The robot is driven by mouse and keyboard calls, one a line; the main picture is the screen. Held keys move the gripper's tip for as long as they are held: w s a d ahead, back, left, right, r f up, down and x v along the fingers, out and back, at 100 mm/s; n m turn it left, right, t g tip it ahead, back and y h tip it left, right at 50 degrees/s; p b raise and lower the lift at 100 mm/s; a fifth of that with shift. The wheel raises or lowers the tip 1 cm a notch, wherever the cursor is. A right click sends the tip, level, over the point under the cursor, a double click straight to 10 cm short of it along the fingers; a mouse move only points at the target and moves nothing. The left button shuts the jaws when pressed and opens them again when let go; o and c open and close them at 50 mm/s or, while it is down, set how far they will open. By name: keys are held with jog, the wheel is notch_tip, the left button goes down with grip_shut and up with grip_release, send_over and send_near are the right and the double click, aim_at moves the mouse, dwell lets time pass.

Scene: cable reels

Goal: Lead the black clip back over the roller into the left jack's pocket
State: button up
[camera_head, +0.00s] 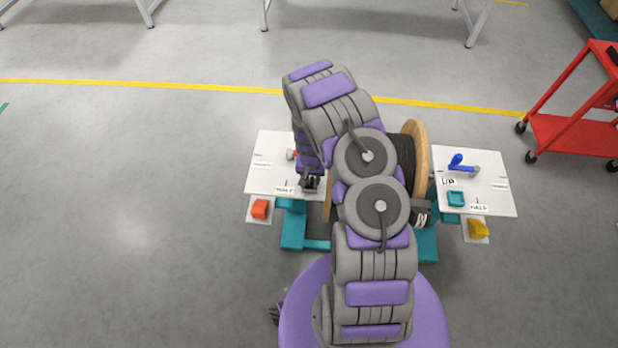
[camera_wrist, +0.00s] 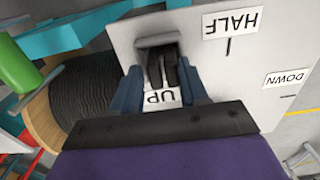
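My gripper (camera_head: 310,182) is at the near right corner of the left jack's white board (camera_head: 268,165). In the wrist view its two dark blue fingers (camera_wrist: 162,76) stand apart, one on each side of a dark grey and black piece (camera_wrist: 158,48) at the board's edge. That piece may be the black clip, the pocket, or both together; I cannot tell. I also cannot tell whether the fingers press on it. The cable reel (camera_head: 420,150) with black cable is partly hidden behind my arm. A green bar (camera_wrist: 17,66), possibly the roller, lies beside the reel.
The right jack's board (camera_head: 495,187) carries a blue lever (camera_head: 457,161) and a teal pocket (camera_head: 456,198). An orange block (camera_head: 260,208) and a yellow block (camera_head: 478,229) sit at the boards' near edges. A red cart (camera_head: 575,135) stands right. Floor at left is clear.

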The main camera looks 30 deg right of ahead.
jog(key=shift+o, duration=1.4)
jog(key=shift+d, duration=0.25)
jog(key=shift+o, duration=0.2)
jog(key=shift+a, duration=0.55)
jog(key=shift+a+r, duration=0.1)
jog(key=shift+r, duration=0.1)
notch_tip(320, 180, up, 17)
jog(key=p, duration=0.3)
jog(key=shift+d+p, duration=0.35)
jog(key=shift+a, duration=0.2)
